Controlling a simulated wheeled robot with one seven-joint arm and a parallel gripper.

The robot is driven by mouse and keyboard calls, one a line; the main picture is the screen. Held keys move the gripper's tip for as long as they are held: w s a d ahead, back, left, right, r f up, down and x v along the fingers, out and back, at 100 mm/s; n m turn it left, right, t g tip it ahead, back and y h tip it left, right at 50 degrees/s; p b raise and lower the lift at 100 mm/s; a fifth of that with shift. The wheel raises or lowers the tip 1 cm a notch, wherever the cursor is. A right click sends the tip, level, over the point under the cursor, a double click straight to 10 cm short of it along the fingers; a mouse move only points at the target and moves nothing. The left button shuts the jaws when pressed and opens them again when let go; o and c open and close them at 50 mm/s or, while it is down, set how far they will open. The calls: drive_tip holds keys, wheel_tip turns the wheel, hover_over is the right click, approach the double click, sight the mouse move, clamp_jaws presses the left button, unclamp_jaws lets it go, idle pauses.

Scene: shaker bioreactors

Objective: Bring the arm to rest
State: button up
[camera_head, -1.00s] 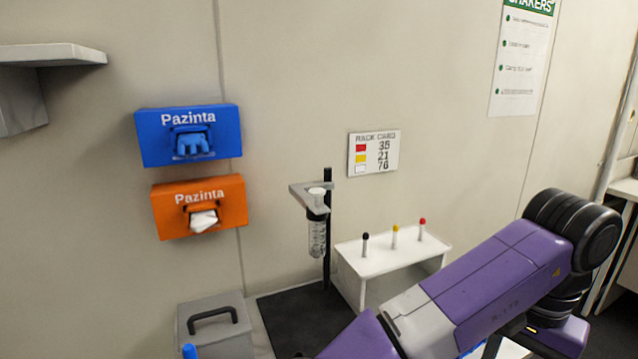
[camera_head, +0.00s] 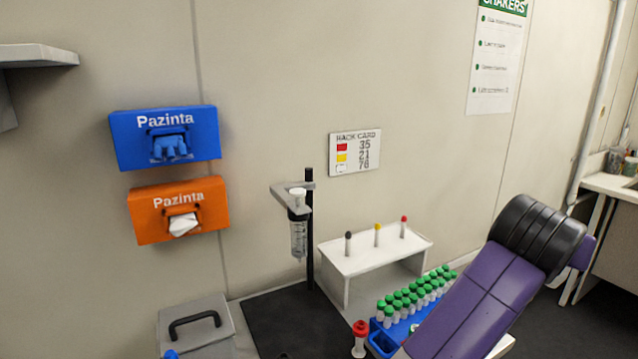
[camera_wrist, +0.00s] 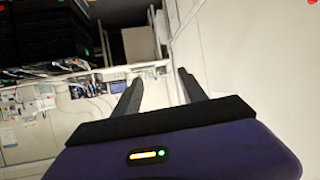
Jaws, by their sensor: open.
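My purple and black arm (camera_head: 495,275) reaches up from the bottom edge at the right of the head view, in front of part of the bench. My gripper is outside the head view. In the wrist view my gripper (camera_wrist: 160,88) shows two dark fingers spread apart with nothing between them. Beyond the fingers are a pale wall and a distant cluttered bench (camera_wrist: 60,78), tilted in the picture.
A blue rack (camera_head: 383,342) of green-capped tubes and a red-capped tube (camera_head: 360,338) stand close to my arm. Behind are a white stand (camera_head: 360,262) with three pegs, a clamp post (camera_head: 310,230) holding a clear tube, and a grey lidded box (camera_head: 195,325).

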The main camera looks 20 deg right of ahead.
drive_tip(key=w+a+r+n+t+h, duration=0.55)
drive_tip(key=r+t, duration=0.25)
drive_tip(key=r, duration=0.2)
drive_tip(key=a+f+n+t+y, duration=0.5)
drive_tip(key=a+y, duration=0.1)
drive_tip(key=a, duration=0.3)
drive_tip(key=a+f+n+t+y, duration=0.4)
drive_tip(key=a+n+t+y, duration=0.15)
drive_tip(key=a, duration=0.25)
drive_tip(key=s+a+f+n+g+y, duration=0.1)
drive_tip(key=s+a+f+n+y, duration=0.1)
drive_tip(key=s+a+f+y, duration=0.65)
drive_tip(key=s+a+f+m+g+h, duration=0.1)
drive_tip(key=s+a+f+g, duration=0.2)
drive_tip(key=s+f, duration=0.5)
drive_tip(key=s+a+f+m+g+h, duration=0.1)
drive_tip(key=s+a+f+m+g, duration=0.1)
drive_tip(key=s+f, duration=0.6)
drive_tip(key=s+a+g, duration=0.1)
drive_tip(key=s, duration=0.3)
drive_tip(key=shift+s+f+m, duration=0.25)
drive_tip(key=shift+f+m, duration=0.05)
drive_tip(key=shift+f, duration=0.05)
